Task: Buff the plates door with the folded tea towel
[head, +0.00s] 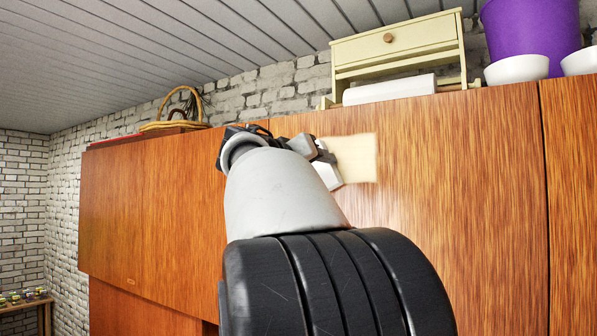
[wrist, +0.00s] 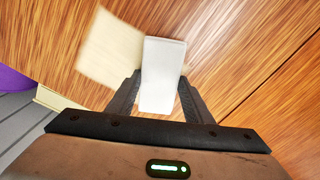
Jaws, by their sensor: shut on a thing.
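My gripper (head: 316,156) is up at the wood front of the wall unit, near its top edge. In the wrist view my gripper (wrist: 160,95) is shut on a white folded tea towel (wrist: 164,62), which sticks out between the two dark fingers toward the wood. The towel also shows in the head view (head: 328,174), partly hidden by my wrist. A wide orange-brown door (head: 450,200) lies behind it; I cannot read a name on it. A pale cream patch with soft edges (head: 356,158) is on this door beside the towel. Whether the towel touches the wood is unclear.
On top of the unit stand a cream rack with a drawer (head: 396,40), a purple bucket (head: 530,32), white bowls (head: 516,69) and a wicker basket (head: 176,117). Another wood front (head: 150,220) is at left. My arm hides the lower middle.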

